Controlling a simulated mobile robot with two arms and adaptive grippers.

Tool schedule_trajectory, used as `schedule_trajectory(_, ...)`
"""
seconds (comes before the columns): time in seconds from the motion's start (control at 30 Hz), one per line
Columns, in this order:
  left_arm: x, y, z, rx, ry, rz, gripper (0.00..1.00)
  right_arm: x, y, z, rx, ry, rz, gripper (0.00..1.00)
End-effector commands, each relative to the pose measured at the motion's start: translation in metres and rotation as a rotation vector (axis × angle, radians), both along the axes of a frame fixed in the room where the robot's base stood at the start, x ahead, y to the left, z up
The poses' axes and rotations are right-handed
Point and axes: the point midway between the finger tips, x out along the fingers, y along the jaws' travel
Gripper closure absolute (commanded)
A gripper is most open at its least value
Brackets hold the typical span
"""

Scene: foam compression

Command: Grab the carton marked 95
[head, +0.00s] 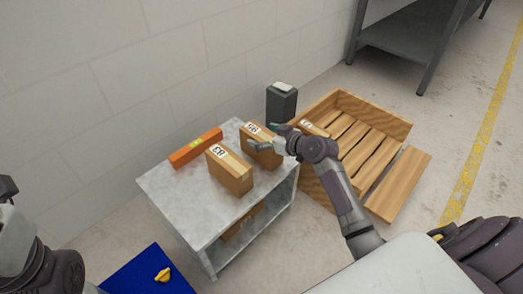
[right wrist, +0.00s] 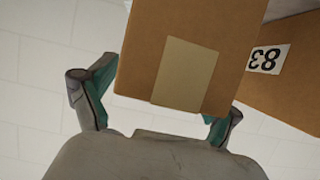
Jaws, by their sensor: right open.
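The carton marked 95 (head: 262,157) stands on the grey table (head: 165,187), near its right edge; its label is partly hard to read. My right gripper (head: 265,137) is at this carton, with its fingers apart. In the right wrist view, a brown carton (right wrist: 185,60) with a tan patch stands between the spread fingers of the right gripper (right wrist: 157,98), with a visible gap at the left finger. Contact at the right finger cannot be told. My left arm shows at the lower left of the head view, but its gripper does not.
The carton marked 83 (head: 230,172) stands close by; its label also shows in the right wrist view (right wrist: 268,59). An orange box (head: 195,148) lies behind it. A dark bin (head: 281,104) and a wooden crate (head: 398,127) stand beyond the table. Another carton sits below.

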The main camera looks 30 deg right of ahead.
Motion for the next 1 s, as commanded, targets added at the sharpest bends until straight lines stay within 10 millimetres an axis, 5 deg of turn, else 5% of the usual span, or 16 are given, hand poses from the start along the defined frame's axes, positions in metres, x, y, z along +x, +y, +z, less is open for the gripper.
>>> schedule_trajectory(0.33, -0.0015, -0.0004, 0.0033, 0.001, -0.017, 0.001, 1.0, 0.0082, 0.003, -0.0032, 0.0, 0.001, 0.0, 0.1)
schedule_trajectory(0.87, -0.0019, -0.0005, 0.0033, 0.001, -0.018, 0.001, 1.0, 0.008, 0.0027, -0.0032, -0.001, 0.001, 0.0, 0.99)
schedule_trajectory(1.0, -0.0019, -0.0006, 0.0035, 0.001, -0.018, 0.0, 1.0, 0.0087, 0.0025, -0.001, -0.001, -0.005, 0.0, 1.0)
